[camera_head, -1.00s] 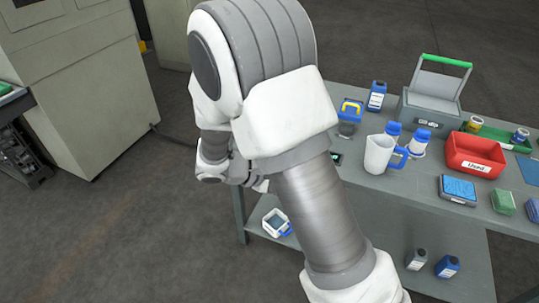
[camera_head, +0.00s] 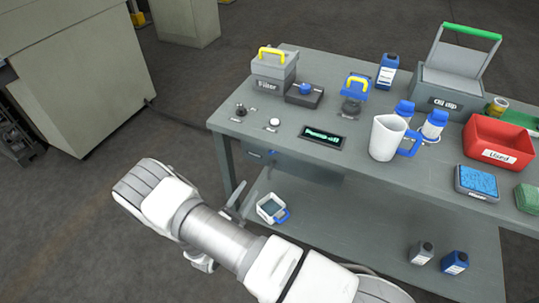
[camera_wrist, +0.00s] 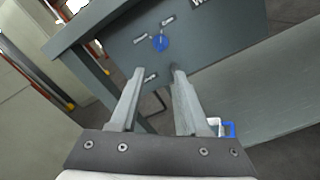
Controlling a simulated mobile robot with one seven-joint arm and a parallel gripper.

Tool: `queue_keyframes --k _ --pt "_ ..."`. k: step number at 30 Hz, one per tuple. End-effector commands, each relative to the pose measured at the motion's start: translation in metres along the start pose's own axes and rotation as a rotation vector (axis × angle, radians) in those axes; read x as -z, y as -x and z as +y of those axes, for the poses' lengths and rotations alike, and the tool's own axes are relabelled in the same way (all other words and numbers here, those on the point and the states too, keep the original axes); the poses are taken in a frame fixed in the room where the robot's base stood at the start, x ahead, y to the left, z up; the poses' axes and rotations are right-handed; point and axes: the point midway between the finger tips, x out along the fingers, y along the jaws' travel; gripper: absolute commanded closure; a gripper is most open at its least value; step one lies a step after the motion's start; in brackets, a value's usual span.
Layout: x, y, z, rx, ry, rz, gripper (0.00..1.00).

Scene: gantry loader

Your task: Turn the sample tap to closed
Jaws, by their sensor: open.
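The sample tap looks to be the blue knob (camera_wrist: 161,43) on the grey front panel of the bench in the wrist view. In the head view a bit of blue (camera_head: 272,152) shows on the bench front, below the top edge. My gripper (camera_wrist: 158,73) is open and empty. Its two fingers point toward the panel, with the knob ahead of and between them, apart from it. In the head view one dark finger (camera_head: 236,196) shows in front of the bench's left end.
The bench top (camera_head: 232,138) carries a Filter box (camera_head: 273,70), a display (camera_head: 323,137), a white jug (camera_head: 386,138) and a red bin (camera_head: 500,140). A white-and-blue container (camera_head: 270,207) sits on the lower shelf.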

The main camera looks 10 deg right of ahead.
Motion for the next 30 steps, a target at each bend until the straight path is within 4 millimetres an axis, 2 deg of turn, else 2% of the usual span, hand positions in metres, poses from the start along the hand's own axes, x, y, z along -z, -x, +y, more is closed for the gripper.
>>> queue_keyframes --k 5,21,25,30 --pt "0.000 -0.020 -0.001 0.001 -0.001 -0.003 0.54" --pt "0.000 -0.135 -0.002 0.004 -0.004 -0.003 0.54" --pt "0.000 -0.155 -0.002 0.003 -0.003 -0.002 0.54" --pt "-0.001 -0.169 -0.001 0.003 -0.003 -0.001 0.54"
